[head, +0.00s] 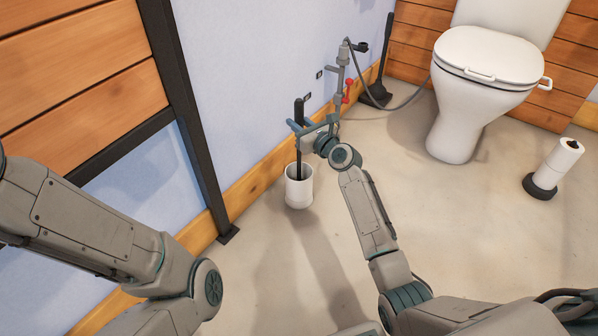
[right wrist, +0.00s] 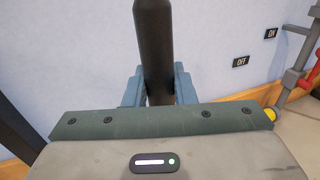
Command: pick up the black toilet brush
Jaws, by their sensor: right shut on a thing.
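The black toilet brush (head: 299,112) stands upright in a white round holder (head: 299,192) on the floor near the wall. My right gripper (head: 298,128) is shut on the brush's handle, above the holder. In the right wrist view the black handle (right wrist: 155,50) rises between the two blue-grey fingers (right wrist: 157,88). The brush head is hidden inside the holder. My left arm shows at the lower left of the head view, but its gripper is out of view.
A grey pipe with a red valve (head: 347,92) and a black long-handled tool (head: 377,92) stand by the wall. A white toilet (head: 455,120) and a paper roll stand (head: 541,188) are at the right. A black post (head: 190,120) is left of the holder. Floor between is clear.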

